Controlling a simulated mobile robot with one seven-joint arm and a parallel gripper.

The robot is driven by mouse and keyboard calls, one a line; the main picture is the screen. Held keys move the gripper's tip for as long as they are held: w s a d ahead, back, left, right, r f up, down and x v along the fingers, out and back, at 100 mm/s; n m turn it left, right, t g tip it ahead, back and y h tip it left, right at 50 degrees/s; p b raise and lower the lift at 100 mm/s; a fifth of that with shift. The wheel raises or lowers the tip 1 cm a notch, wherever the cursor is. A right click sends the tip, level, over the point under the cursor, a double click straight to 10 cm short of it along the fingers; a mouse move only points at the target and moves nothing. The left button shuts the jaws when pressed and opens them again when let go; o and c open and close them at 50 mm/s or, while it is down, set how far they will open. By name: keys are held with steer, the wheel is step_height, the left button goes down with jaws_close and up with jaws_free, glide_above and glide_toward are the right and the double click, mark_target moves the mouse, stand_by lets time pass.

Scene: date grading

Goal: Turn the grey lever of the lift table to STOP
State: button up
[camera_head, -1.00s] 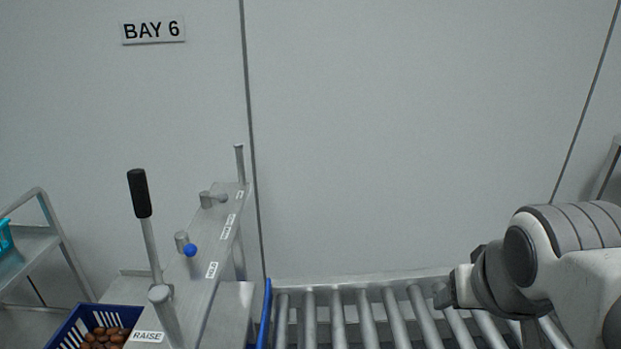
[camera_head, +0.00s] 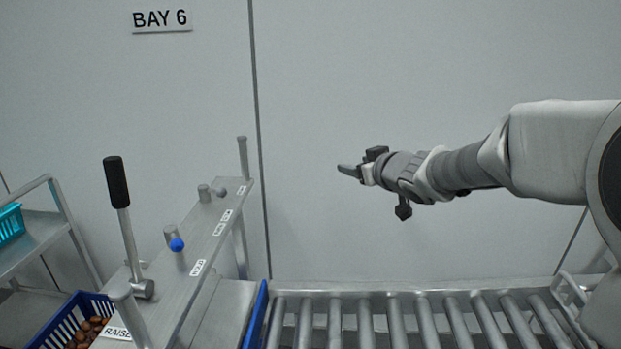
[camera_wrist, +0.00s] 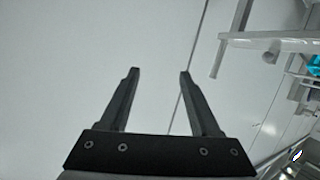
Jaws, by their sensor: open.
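The lift table's sloping metal control panel (camera_head: 185,290) is at the left in the head view. A small grey lever (camera_head: 212,192) sits near its far end, roughly level with the panel and turned to the right. Two small labels (camera_head: 222,222) lie nearer than it; their words are too small to read. A blue-tipped lever (camera_head: 175,241) and a tall black-handled lever (camera_head: 125,220) stand nearer. My gripper (camera_head: 346,169) is open and empty in the air, right of the panel and apart from it. My gripper (camera_wrist: 160,72) also shows open in the wrist view.
A metal post (camera_head: 242,158) rises at the panel's far end. A roller conveyor (camera_head: 420,292) lies right of the panel. A blue crate of dates (camera_head: 68,325) is front left, and a metal rack (camera_head: 40,235) with a teal crate (camera_head: 10,224) is far left.

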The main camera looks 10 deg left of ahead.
steer(key=w+a+f+n+g+y+b, duration=0.1)
steer(key=a+f+n+g+y, duration=0.25)
steer(key=a+f+y, duration=0.5)
steer(key=n+g+y+b, duration=0.3)
steer(key=g, duration=0.3)
glide_toward(228, 205)
steer(key=shift+m+h, duration=0.25)
steer(key=a+r, duration=0.1)
steer(key=a, duration=0.2)
steer(key=w+a+r, duration=0.1)
steer(key=a, duration=0.2)
steer(key=a+r, duration=0.2)
steer(key=a, duration=0.2)
steer(key=shift+w, duration=0.3)
steer(key=shift+c, duration=0.3)
jaws_close()
